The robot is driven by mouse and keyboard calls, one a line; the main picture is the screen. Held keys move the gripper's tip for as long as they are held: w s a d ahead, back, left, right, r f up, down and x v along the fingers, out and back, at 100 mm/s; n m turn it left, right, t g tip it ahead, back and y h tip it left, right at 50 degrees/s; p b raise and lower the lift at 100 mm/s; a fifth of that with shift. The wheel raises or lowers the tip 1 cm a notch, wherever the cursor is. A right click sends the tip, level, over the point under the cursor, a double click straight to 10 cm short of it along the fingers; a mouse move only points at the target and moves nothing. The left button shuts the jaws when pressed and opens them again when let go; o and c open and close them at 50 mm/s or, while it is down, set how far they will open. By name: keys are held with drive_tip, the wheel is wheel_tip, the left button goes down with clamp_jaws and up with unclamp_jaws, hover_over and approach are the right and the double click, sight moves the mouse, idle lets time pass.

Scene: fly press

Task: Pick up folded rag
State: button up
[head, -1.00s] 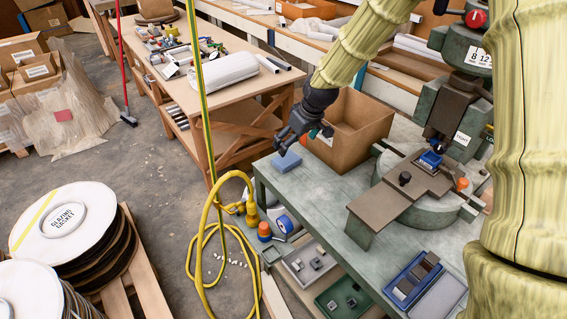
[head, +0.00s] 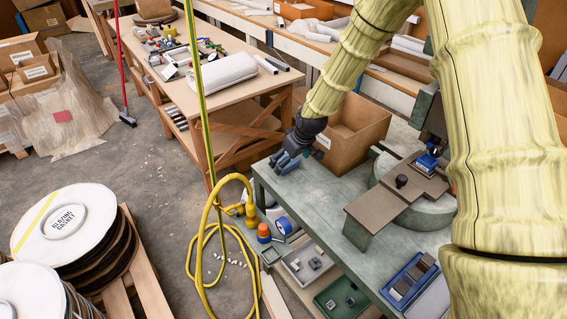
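The folded rag (head: 284,164) is a small blue cloth at the far left corner of the green press table (head: 333,209). My dark gripper (head: 287,159) points down right at the rag and hides most of it. Only bits of blue show around the fingers. The fingers are small and overlap the rag, so I cannot tell whether they are open or closed on it, or whether the rag is still resting on the table.
An open cardboard box (head: 357,130) stands close to the right of my gripper. The fly press base (head: 405,195) fills the table's right part. Trays (head: 306,262) sit below the table's front edge. A yellow hose (head: 207,250) lies on the floor at left.

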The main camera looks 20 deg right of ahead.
drive_tip(key=shift+w+f, duration=0.15)
drive_tip(key=shift+f, duration=0.3)
drive_tip(key=c, duration=1)
drive_tip(key=shift+o, duration=0.2)
drive_tip(key=shift+r, duration=0.15)
wheel_tip(320, 180, up, 2)
drive_tip(key=shift+b, duration=0.4)
drive_tip(key=shift+s+a+r, duration=0.1)
drive_tip(key=shift+s+r, duration=0.4)
drive_tip(key=shift+r, duration=0.1)
drive_tip(key=s+b, duration=0.1)
drive_tip(key=s, duration=0.4)
drive_tip(key=s+a+r+b, duration=0.1)
drive_tip(key=s, duration=0.4)
drive_tip(key=s+b, duration=0.1)
drive_tip(key=s, duration=0.4)
drive_tip(key=shift+a+r, duration=0.3)
